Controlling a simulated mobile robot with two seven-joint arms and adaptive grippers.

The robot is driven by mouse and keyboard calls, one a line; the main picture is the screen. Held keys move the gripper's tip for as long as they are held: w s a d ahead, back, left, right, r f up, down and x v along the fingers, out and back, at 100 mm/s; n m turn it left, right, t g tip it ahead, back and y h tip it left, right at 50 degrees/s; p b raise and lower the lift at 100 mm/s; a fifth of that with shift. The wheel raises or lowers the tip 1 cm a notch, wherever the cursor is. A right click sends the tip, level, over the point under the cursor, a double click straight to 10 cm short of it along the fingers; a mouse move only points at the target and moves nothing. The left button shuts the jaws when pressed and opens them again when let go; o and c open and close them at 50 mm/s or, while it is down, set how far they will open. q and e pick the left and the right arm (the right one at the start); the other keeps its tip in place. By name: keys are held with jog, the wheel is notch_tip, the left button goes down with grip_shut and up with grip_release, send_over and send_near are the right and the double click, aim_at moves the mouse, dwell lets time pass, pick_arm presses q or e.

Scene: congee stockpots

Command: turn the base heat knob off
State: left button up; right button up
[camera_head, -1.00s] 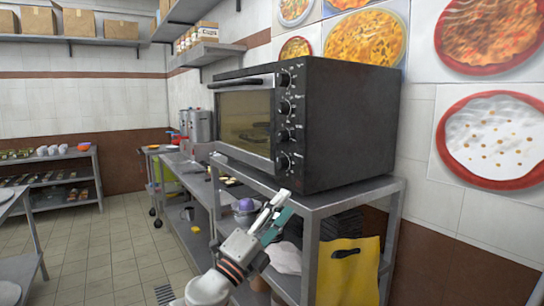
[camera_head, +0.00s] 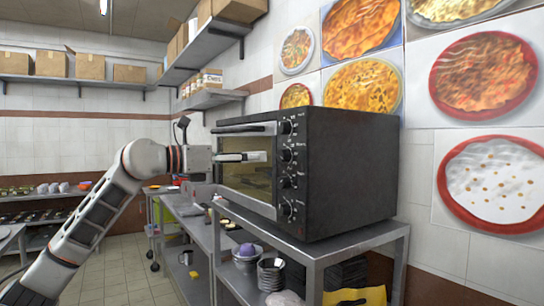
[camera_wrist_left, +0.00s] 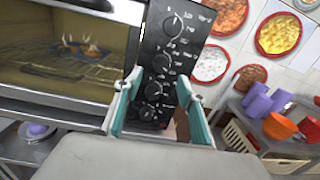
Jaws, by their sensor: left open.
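The black oven (camera_head: 345,170) stands on a metal stand, with a column of several knobs on its front panel. In the head view the top knob (camera_head: 287,127) and bottom knob (camera_head: 287,207) show clearly. I cannot read which knob is the base heat one. My left gripper (camera_head: 262,157) is open in front of the oven door, near the second knob's height. In the left wrist view its teal-padded fingers (camera_wrist_left: 160,88) stand apart on either side of the lower knobs (camera_wrist_left: 154,89), with nothing held. Contact with a knob cannot be seen. My right gripper is not in view.
The oven door handle (camera_head: 240,130) juts out at the top left of the front. A wall shelf (camera_head: 215,97) hangs behind. The aisle floor (camera_head: 120,270) is clear.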

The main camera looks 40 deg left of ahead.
aim_at(280, 156)
pick_arm(q)
jog(key=p+x, duration=0.1)
jog(key=x, duration=0.4)
jog(key=shift+w+d+r, duration=0.1)
jog(key=shift+d+r, duration=0.05)
jog(key=shift+w+d, duration=0.3)
jog(key=shift+w, duration=0.35)
jog(key=c, duration=1.1)
